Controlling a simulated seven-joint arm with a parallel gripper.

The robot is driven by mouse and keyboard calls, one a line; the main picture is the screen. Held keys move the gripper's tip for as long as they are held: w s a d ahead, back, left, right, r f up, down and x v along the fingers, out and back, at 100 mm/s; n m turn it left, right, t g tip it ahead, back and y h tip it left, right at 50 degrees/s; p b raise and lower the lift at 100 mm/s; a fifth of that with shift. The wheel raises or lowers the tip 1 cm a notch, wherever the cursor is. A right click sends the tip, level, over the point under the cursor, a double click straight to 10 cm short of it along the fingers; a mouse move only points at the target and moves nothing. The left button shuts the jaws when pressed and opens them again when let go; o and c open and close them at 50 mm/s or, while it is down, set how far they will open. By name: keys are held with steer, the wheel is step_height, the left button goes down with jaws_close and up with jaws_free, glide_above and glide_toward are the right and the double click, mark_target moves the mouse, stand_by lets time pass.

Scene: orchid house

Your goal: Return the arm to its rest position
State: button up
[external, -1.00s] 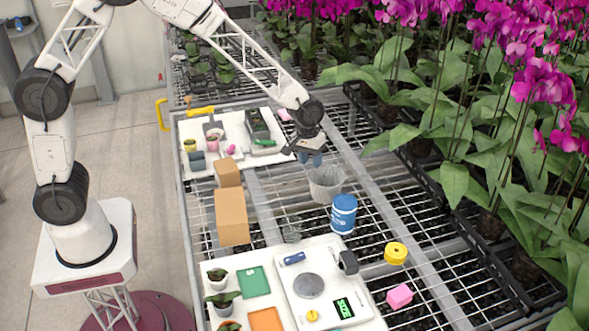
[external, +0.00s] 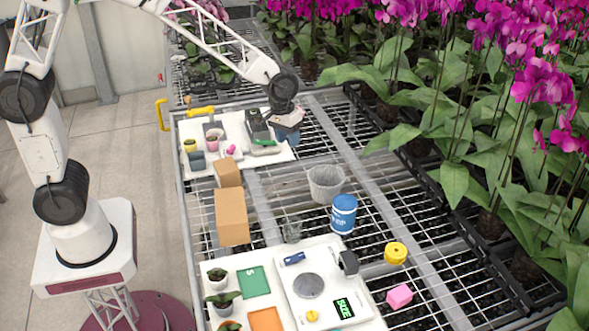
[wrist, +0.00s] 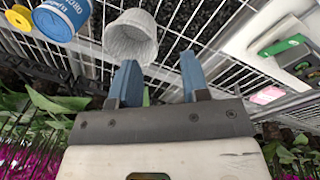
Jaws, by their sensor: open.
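My arm reaches over the mesh bench, with my gripper (external: 288,138) in the air near the right edge of the far white tray (external: 275,158). In the wrist view my gripper (wrist: 160,82) shows two blue fingers standing apart with nothing between them. A grey ribbed pot (external: 326,183) stands on the mesh nearer the camera than my gripper. The pot also shows in the wrist view (wrist: 131,37), beyond the fingertips and apart from them.
A blue tub (external: 343,214), a yellow spool (external: 396,253) and a pink block (external: 399,296) stand on the mesh. Cardboard boxes (external: 231,218) are at the left. A near white tray (external: 240,258) holds small pots and a scale. Orchids (external: 480,120) crowd the right.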

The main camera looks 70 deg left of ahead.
steer(key=s+r+m, duration=0.2)
steer(key=s+r, duration=0.3)
steer(key=s, duration=0.4)
steer(key=s+r+m+t, duration=0.1)
steer(key=s+r, duration=0.4)
steer(key=s, duration=0.4)
steer(key=s+r+m, duration=0.2)
steer(key=s+r, duration=0.4)
steer(key=s, duration=0.4)
steer(key=s+m+y, duration=0.1)
steer(key=s, duration=1)
steer(key=shift+s+a+m, duration=0.2)
steer(key=shift+a+m, duration=0.2)
